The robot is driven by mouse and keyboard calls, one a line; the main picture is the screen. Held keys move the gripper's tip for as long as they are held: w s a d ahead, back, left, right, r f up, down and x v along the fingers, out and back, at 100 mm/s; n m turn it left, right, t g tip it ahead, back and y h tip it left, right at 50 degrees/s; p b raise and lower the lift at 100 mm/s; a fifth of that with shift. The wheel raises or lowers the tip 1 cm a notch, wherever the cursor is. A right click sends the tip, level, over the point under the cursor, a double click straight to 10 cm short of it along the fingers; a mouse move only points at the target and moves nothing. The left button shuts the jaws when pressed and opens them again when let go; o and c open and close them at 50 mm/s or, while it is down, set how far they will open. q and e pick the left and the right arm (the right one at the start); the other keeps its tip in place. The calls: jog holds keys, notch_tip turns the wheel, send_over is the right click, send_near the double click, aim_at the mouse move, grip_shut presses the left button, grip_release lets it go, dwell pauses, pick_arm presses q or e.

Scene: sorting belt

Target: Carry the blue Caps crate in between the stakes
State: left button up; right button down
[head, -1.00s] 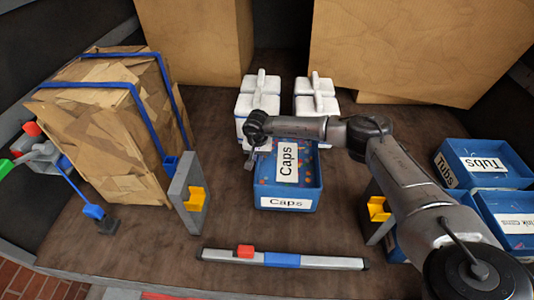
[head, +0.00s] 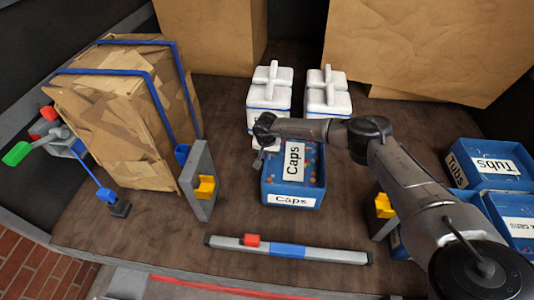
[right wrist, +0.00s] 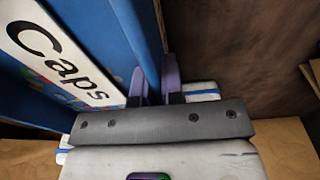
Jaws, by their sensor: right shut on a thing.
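The blue Caps crate (head: 317,180) stands on the brown floor, or just above it; I cannot tell which. Its white labels read Caps. The two stakes are grey posts with yellow latches: the left stake (head: 206,165) and the right stake (head: 378,228), partly behind my arm. The crate sits between them sideways, set somewhat farther back. My right gripper (head: 258,160) is at the crate's back left. In the right wrist view its fingers (right wrist: 155,85) are shut on the blue crate wall (right wrist: 140,40). My left gripper is not in view.
White lidded boxes (head: 327,100) stand close behind the crate. A grey bar (head: 335,256) with red and blue parts lies in front. Floor between left stake and crate is clear.

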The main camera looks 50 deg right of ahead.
jog(key=c, duration=1.7)
grip_release()
jog(key=shift+f, duration=0.15)
jog(key=o, duration=0.5)
jog(key=shift+c, duration=0.2)
jog(key=shift+r, duration=0.35)
jog(key=r, duration=0.6)
jog(key=a+r+b, duration=0.1)
jog(key=r, duration=0.3)
jog(key=shift+s+r, duration=0.1)
jog(key=shift+s, duration=0.15)
jog(key=shift+s+a+r, duration=0.1)
jog(key=shift+r, duration=0.6)
